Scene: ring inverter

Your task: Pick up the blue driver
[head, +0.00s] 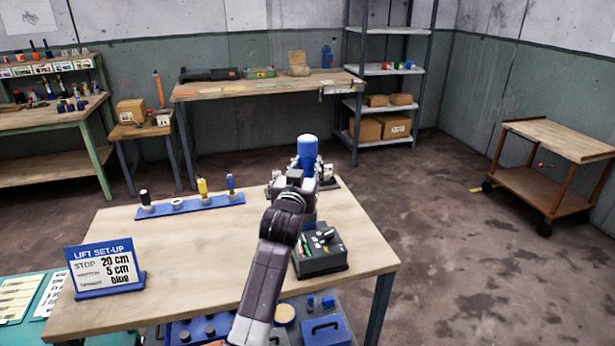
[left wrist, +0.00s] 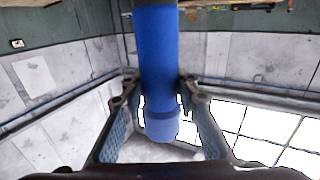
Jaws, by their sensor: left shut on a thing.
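My left gripper (head: 293,182) is above the right part of the wooden table, with its arm coming up from the bottom of the head view. It is shut on a thick blue cylinder, which I take for the blue driver (head: 307,150). The driver stands upright and rises above the fingers. In the left wrist view the driver (left wrist: 160,55) runs between the two fingers of the gripper (left wrist: 162,95), with a narrower collar near its end. The gripper hides its middle, and I cannot tell where its lower end is. My right gripper is not in view.
A blue rack (head: 190,207) at the table's back holds black, yellow and blue-handled tools and an empty ring. A dark control box (head: 320,255) stands close to my arm. A set-up sign (head: 103,267) is at left. The table's middle is clear.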

